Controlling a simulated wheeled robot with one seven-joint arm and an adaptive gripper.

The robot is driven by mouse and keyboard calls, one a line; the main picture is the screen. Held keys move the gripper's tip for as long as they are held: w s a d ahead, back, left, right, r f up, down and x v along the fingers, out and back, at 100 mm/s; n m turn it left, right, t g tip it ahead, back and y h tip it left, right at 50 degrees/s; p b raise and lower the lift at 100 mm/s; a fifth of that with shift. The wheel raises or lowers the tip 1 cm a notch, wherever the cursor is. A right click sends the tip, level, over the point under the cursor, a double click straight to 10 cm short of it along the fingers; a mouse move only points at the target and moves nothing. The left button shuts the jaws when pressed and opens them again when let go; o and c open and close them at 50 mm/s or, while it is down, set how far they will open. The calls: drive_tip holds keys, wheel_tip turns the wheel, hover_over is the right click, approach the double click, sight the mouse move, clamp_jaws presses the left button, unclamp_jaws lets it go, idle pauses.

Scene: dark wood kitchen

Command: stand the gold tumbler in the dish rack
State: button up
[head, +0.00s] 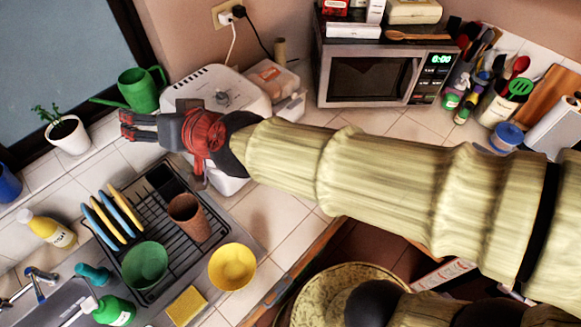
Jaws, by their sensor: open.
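The tumbler (188,219), a brownish-gold cup, stands in the dish rack (163,181), near its right side, slightly tilted in the picture. The black wire dish rack lies by the sink at the left. My gripper (126,125) is open and empty, reaching left past the white appliance. It is beyond the rack and apart from the tumbler. The wrist hides part of the appliance. The tumbler's base is partly hidden by its own wall and the rack.
The rack also holds upright blue and yellow plates (108,220) and a green bowl (145,264). A yellow bowl (232,266) stands right of it. A green watering can (139,90) is close behind my gripper. The white appliance (215,88) stands under my wrist.

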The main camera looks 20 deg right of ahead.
drive_tip(key=s+d+f+g+h, duration=0.1)
drive_tip(key=s+d+f+h, duration=0.1)
drive_tip(key=s+d, duration=0.3)
drive_tip(key=s+d+f+g+h, duration=0.2)
drive_tip(key=s+d, duration=0.4)
drive_tip(key=d, duration=0.8)
drive_tip(key=s+d+f+g+h, duration=0.2)
drive_tip(key=s+d+f, duration=0.3)
drive_tip(key=d, duration=0.5)
drive_tip(key=shift+s+f+m+h, duration=0.15)
drive_tip(key=shift+m+h, duration=0.15)
drive_tip(key=shift+h, duration=0.4)
drive_tip(key=shift+d, duration=0.1)
wheel_tip(320, 180, down, 3)
drive_tip(key=b, duration=0.3)
